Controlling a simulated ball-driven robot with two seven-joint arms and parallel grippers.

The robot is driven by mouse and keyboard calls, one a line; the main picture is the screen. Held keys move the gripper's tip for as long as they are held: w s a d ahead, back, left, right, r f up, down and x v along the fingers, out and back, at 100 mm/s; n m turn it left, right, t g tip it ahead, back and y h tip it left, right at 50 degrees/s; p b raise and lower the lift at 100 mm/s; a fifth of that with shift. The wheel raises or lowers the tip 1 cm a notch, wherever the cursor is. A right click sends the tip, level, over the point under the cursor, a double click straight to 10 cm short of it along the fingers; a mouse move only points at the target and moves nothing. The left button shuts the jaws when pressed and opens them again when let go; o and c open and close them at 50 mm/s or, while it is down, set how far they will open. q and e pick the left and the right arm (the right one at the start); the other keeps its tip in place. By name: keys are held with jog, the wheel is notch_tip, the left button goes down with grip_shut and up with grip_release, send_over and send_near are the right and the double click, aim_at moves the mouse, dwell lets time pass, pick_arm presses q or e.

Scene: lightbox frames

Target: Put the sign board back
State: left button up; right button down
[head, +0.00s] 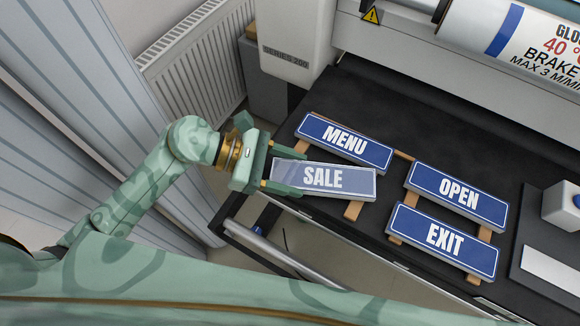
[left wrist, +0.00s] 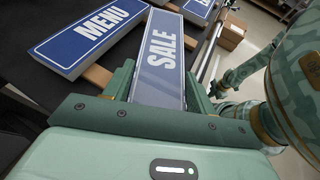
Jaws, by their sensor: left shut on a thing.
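The SALE sign board (head: 352,182) is a blue plate with white letters and a pale rim. It looks greyer than the others in the head view. My left gripper (head: 266,170) is shut on its left end. The board also runs away from the fingers in the left wrist view (left wrist: 168,88). It lies over wooden slats (head: 354,210), beside the MENU board (head: 358,149). I cannot tell whether it touches the slats. The OPEN board (head: 441,184) and the EXIT board (head: 420,228) lie on slats to the right. My right gripper does not show.
The black bench top (head: 440,120) is clear behind the boards. A large machine with a printed roller (head: 470,35) stands behind. A radiator (head: 195,60) is at the upper left. A metal bar (head: 285,258) runs below the bench's front edge. A grey box (head: 562,205) sits at right.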

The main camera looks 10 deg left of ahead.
pick_arm(q)
jog(key=shift+f, duration=0.15)
jog(key=o, duration=1.2)
